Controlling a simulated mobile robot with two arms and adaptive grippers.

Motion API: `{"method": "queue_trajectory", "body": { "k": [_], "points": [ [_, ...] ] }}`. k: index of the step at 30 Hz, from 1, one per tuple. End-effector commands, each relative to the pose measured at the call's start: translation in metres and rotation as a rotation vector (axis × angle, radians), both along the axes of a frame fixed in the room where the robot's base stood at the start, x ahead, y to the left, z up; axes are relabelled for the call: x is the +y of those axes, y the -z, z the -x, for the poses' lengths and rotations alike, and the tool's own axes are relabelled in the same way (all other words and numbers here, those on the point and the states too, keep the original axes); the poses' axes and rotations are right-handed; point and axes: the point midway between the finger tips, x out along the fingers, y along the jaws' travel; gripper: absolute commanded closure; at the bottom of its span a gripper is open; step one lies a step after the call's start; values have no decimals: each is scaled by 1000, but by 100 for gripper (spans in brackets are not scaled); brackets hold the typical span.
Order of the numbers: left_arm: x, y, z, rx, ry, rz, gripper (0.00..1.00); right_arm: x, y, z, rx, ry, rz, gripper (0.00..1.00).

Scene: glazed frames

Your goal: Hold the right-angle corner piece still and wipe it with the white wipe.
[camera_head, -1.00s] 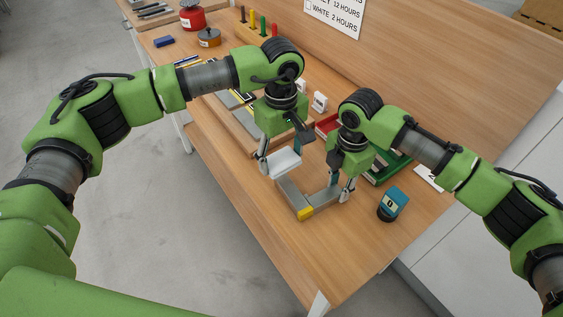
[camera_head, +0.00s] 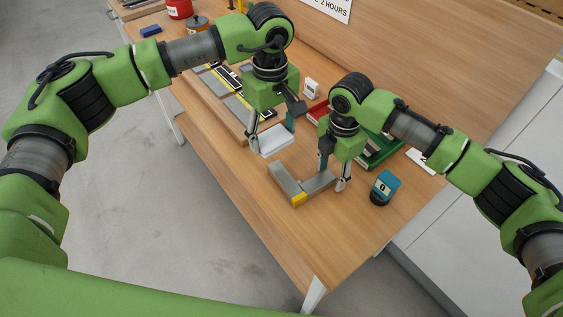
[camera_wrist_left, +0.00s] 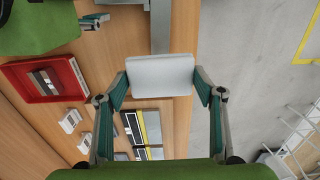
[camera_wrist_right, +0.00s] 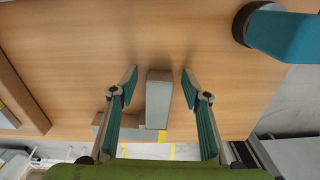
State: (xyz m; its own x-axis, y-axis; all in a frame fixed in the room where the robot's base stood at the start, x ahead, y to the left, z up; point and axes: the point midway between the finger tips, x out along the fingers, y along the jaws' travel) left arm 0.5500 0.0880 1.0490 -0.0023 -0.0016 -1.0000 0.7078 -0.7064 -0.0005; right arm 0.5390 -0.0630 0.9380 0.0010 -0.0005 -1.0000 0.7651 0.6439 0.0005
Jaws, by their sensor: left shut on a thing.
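The grey right-angle corner piece (camera_head: 288,181) lies on the bench with a yellow mark at its corner. My left gripper (camera_head: 268,143) is shut on the white wipe (camera_head: 275,140), a flat white pad; the pad fills the space between the fingertips in the left wrist view (camera_wrist_left: 160,76). The wipe is just beyond the far end of one arm of the corner piece. My right gripper (camera_head: 332,176) is open, pointing down at the other arm. In the right wrist view that arm (camera_wrist_right: 158,100) sits between the fingers, with a gap on both sides.
A teal device with a dial (camera_head: 384,187) stands right of the corner piece. A green tray (camera_head: 384,150) and a red tray (camera_wrist_left: 72,82) are behind my right arm. Framed pieces (camera_head: 222,92) lie to the left.

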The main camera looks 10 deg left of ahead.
Motion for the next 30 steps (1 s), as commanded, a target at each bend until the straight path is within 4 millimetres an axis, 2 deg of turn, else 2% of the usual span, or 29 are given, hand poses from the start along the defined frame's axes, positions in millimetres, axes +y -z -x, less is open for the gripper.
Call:
{"method": "queue_trajectory", "body": {
  "k": [9,13,24,30],
  "points": [
    [0,0,0,0,0,0,58,0,-1,0,0,0,0,56],
    [0,0,0,0,0,0,58,1,-11,-1,-2,0,-2,56],
    [0,0,0,0,0,0,58,0,-86,-1,-3,0,-1,56],
    [0,0,0,0,0,0,58,0,-113,-1,-1,0,-1,56]
  ]
}}
